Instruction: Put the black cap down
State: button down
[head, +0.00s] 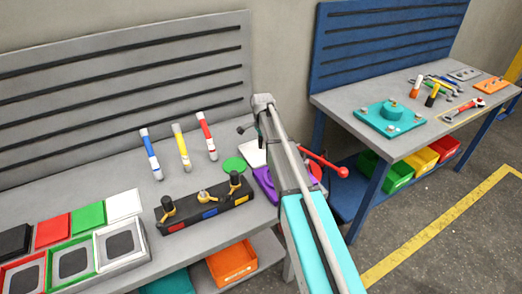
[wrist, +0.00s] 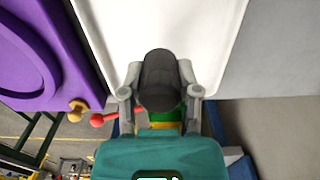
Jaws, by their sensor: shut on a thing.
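The black cap (wrist: 158,75) is a dark rounded cylinder in the wrist view. My gripper (wrist: 160,90) is shut on it, with one grey finger on each side. A white tray (wrist: 150,30) lies behind and below the cap in this view. I cannot tell whether the cap touches it. In the head view my arm covers most of the gripper and the cap. The white tray (head: 251,153) shows there just left of my arm, on the grey bench (head: 110,190).
A purple fixture (head: 264,184) with a red-handled lever (head: 342,172) sits close to the tray. A green disc (head: 234,164) lies left of it. A second bench (head: 350,100) is at right.

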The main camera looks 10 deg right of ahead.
aim_at(262, 153)
jog(key=shift+w+f+b, duration=0.1)
jog(key=shift+f+b, duration=1.3)
jog(key=shift+f, duration=0.25)
jog(key=shift+f, duration=0.1)
jog(key=shift+c, duration=1.6)
grip_release()
notch_tip(262, 153, up, 12)
jog(key=p, duration=1.2)
jog(key=s+n, duration=1.4)
jog(key=s, duration=1.6)
